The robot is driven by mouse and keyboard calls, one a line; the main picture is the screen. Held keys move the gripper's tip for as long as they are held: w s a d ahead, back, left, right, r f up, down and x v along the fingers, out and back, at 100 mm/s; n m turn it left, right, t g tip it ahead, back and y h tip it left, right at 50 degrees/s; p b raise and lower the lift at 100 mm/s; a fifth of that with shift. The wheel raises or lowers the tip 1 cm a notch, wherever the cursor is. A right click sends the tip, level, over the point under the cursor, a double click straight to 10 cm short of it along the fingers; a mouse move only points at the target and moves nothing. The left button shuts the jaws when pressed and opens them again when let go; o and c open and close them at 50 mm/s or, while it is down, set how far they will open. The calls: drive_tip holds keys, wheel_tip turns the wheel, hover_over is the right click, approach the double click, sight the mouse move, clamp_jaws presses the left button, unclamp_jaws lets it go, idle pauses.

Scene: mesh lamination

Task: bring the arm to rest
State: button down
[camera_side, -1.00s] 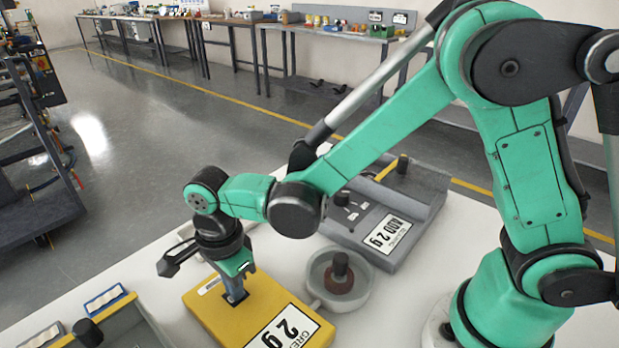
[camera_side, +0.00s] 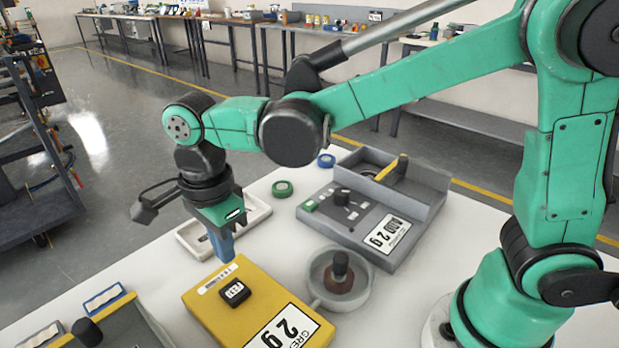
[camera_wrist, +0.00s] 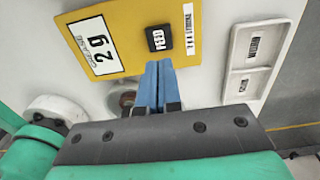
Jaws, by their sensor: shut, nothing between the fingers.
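My gripper (camera_side: 222,245) hangs from my green arm above the white table, behind the yellow box in the side view. Its blue fingers are shut with nothing between them. In the wrist view the closed fingers (camera_wrist: 160,85) point toward the edge of the yellow box (camera_wrist: 130,40). That yellow box (camera_side: 215,315) has a black "FEED" button (camera_side: 235,292) and a "2 g" label. The fingers are apart from the button.
A white two-compartment tray (camera_side: 255,215) lies behind the gripper. A grey machine labelled "ADD 2 g" (camera_side: 360,255) and a round dish with a dark knob (camera_side: 365,297) stand to the right. Green (camera_side: 282,188) and blue (camera_side: 326,160) rolls lie at the back.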

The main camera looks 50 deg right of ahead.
idle(0.5)
drive_tip(key=s+d+r+n+t, duration=0.1)
drive_tip(key=s+d+n+t, duration=0.1)
drive_tip(key=d+n, duration=0.5)
drive_tip(key=s+d+r+n+t, duration=0.2)
drive_tip(key=d+n+t, duration=0.3)
drive_tip(key=d+n, duration=0.3)
drive_tip(key=shift+s+d+n, duration=0.2)
drive_tip(key=shift+n, duration=1.2)
